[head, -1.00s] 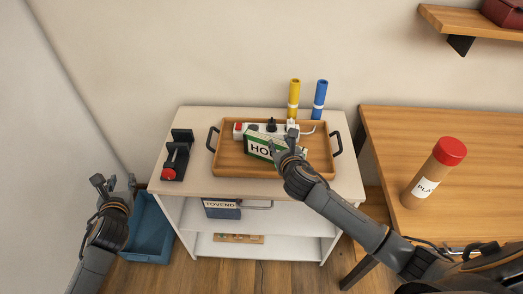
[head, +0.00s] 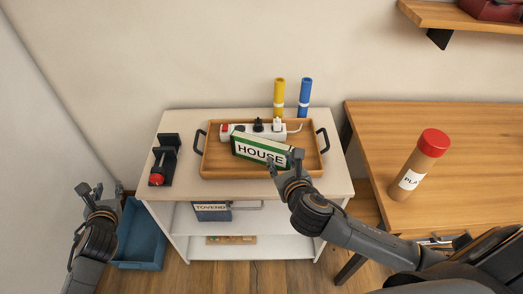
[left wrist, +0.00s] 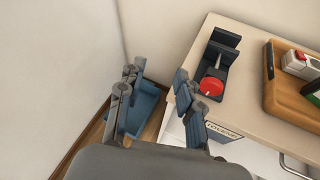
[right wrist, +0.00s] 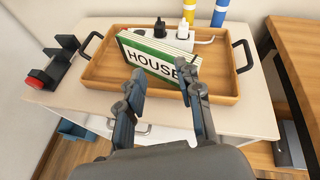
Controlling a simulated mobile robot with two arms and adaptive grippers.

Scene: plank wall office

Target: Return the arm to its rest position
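My right arm reaches in from the right. Its gripper (head: 287,163) is open and empty at the front right edge of the wooden tray (head: 222,171), beside the right end of a green and white sign reading HOUSE (head: 258,149). The right wrist view shows the two fingers (right wrist: 163,85) apart, with the sign beyond them. My left gripper (head: 102,190) is open and empty, left of the white shelf unit and above the blue bin (head: 142,240). Its fingers (left wrist: 156,82) are apart in the left wrist view.
The tray stands on the white shelf unit (head: 180,219) with a white power strip (head: 290,133) behind the sign. A black holder with a red knob (head: 156,179) is on the left. Yellow (head: 279,98) and blue (head: 305,97) tubes stand behind. A desk (head: 430,135) on the right bears a red-capped tube (head: 418,165).

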